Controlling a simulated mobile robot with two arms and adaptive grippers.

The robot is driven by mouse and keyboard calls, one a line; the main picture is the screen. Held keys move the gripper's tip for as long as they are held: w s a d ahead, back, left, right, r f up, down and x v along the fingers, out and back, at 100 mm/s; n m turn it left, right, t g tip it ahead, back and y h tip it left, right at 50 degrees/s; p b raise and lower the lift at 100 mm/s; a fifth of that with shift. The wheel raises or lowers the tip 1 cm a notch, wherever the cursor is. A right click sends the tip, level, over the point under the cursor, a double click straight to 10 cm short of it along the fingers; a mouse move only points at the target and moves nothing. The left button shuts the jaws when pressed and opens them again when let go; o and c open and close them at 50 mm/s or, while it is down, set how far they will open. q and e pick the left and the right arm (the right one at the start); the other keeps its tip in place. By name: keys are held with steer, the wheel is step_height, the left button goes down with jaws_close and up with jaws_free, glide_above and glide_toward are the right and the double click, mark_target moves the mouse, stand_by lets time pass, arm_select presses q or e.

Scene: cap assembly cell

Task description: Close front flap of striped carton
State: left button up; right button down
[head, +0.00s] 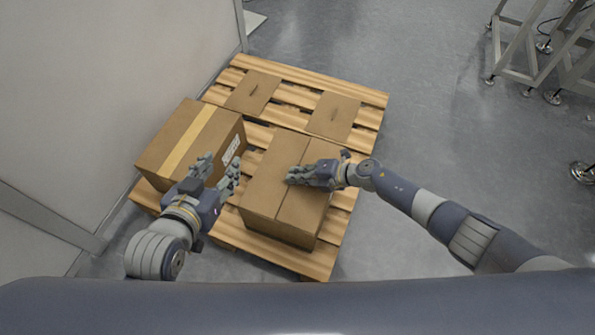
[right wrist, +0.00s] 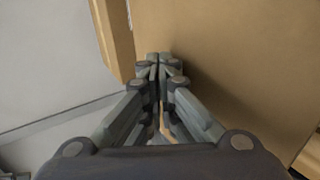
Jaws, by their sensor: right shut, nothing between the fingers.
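A brown carton (head: 290,190) without tape stands on the pallet's front right. Its top panels lie about flat, with a seam between them. My right gripper (head: 290,177) is shut and empty at this top, near the seam; I cannot tell whether it touches. In the right wrist view its closed fingertips (right wrist: 158,62) are in front of brown cardboard (right wrist: 225,55). A second carton (head: 172,160), with a light tape stripe and a white label, stands at the left with its top closed. My left gripper (head: 217,168) is open and empty, with fingers spread near this carton's front right corner.
The wooden pallet (head: 313,264) bears both cartons. Two flat cardboard pieces (head: 253,92) (head: 333,116) lie at its back. A pale wall (head: 90,90) is close on the left. A metal frame (head: 530,45) stands at the upper right. Grey floor (head: 430,120) right of the pallet is clear.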

steer(key=shift+r+p, duration=0.3)
steer(key=shift+r, duration=0.25)
steer(key=shift+r+p, duration=0.15)
steer(key=shift+p, duration=0.2)
steer(key=shift+d+r+p, duration=0.1)
steer(key=shift+r+p, duration=0.75)
steer(key=shift+r, duration=0.1)
arm_select(q)
steer(key=s+a+f+g+y+p, duration=0.1)
steer(key=s+a+f+g, duration=0.25)
steer(key=s, duration=0.45)
steer(key=s+a+f+g+y+p, duration=0.1)
steer(key=s+a+f+g+p, duration=0.15)
steer(key=s+g, duration=0.35)
arm_select(e)
step_height(320, 180, up, 3)
steer(key=shift+d+f+b, duration=0.1)
steer(key=shift+f+b, duration=0.05)
steer(key=shift+b, duration=0.35)
arm_select(q)
step_height(320, 180, down, 18)
steer(key=s+p, duration=0.1)
steer(key=p, duration=0.4)
steer(key=shift+s, duration=0.3)
arm_select(e)
step_height(320, 180, up, 9)
